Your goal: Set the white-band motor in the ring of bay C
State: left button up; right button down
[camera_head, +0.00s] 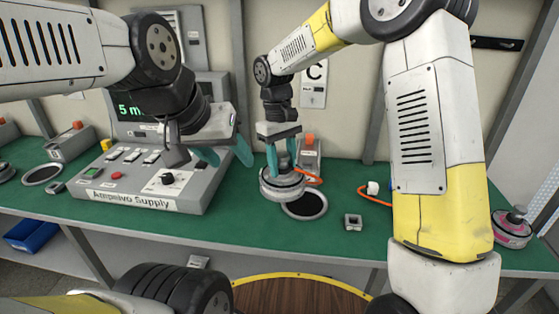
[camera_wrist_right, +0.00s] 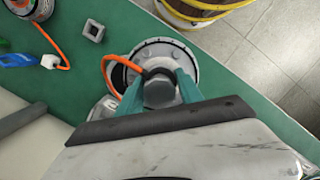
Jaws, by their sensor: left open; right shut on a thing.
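My right gripper (camera_head: 281,170) is shut on the hub of a round grey motor with a pale band (camera_head: 283,188), which is upright. The motor also shows in the right wrist view (camera_wrist_right: 178,52), between the teal fingers (camera_wrist_right: 160,88). The ring of bay C (camera_head: 305,206), a black disc with a pale rim, lies just right of and nearer than the motor, which overlaps its far left edge in the picture. I cannot tell the motor's height above the bench. My left gripper (camera_head: 226,154) is open and empty above the supply unit.
An orange cable (camera_wrist_right: 104,70) runs by the motor. A square grey block (camera_head: 353,221) and a white plug (camera_head: 373,188) lie to the right. A pink-banded motor (camera_head: 512,230) sits at the right end. Another ring (camera_head: 42,174) lies far left.

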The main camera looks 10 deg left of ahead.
jog(key=w+d, duration=0.6)
jog(key=w, duration=0.4)
jog(key=shift+w+d, duration=0.2)
jog(key=shift+d, duration=0.2)
notch_tip(320, 180, down, 11)
dwell(1.0)
jog(key=shift+f, duration=0.1)
dwell(0.6)
jog(key=shift+f, duration=0.55)
jog(key=shift+f, duration=0.2)
jog(key=shift+f, duration=0.3)
jog(key=shift+f, duration=0.7)
dwell(0.5)
